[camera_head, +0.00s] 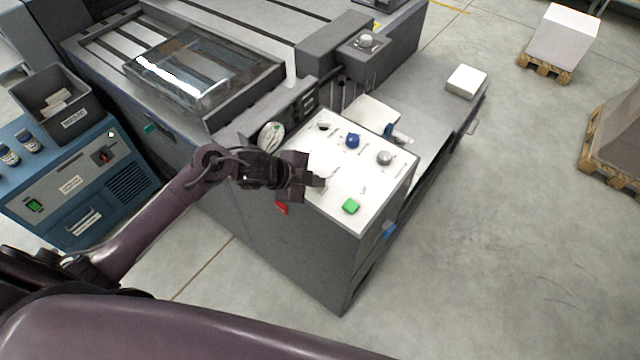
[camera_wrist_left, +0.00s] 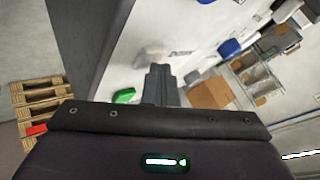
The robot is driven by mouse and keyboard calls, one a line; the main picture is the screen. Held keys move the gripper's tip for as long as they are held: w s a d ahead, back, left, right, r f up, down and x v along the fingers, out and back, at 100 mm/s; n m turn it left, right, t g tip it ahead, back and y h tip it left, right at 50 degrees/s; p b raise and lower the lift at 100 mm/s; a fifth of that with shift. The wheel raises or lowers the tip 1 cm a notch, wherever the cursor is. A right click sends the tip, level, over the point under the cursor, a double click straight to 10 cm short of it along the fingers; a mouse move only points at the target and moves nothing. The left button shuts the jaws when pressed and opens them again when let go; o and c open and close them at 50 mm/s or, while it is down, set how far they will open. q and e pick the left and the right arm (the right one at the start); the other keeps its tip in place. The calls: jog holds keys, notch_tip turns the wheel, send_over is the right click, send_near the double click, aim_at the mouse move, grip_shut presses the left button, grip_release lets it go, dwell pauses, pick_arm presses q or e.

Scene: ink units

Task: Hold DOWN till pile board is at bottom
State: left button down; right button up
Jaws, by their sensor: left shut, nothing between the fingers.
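The white control panel (camera_head: 335,205) sits on top of a grey machine cabinet and carries several controls. My left gripper (camera_head: 322,181) is shut and empty, low over the left part of the panel. In the left wrist view its closed fingertips (camera_wrist_left: 159,72) are beside a pale button (camera_wrist_left: 150,54) with a small label that I cannot read; I cannot tell whether they touch it. A green button (camera_head: 351,206) is at the panel's near edge, and it also shows in the left wrist view (camera_wrist_left: 124,95). I cannot make out which surface is the pile board. My right gripper is out of view.
A blue knob (camera_head: 352,141) and a silver knob (camera_head: 384,158) stand up from the panel. A round gauge (camera_head: 271,135) is at its left edge. A blue cabinet (camera_head: 75,185) stands at left. The floor on the right is clear up to loaded pallets (camera_head: 545,68).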

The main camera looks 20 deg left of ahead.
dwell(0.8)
pick_arm(q)
jog(key=shift+r+p, duration=0.8)
jog(key=shift+p, duration=0.05)
jog(key=shift+r, duration=0.15)
notch_tip(320, 180, up, 5)
jog(key=p, duration=0.5)
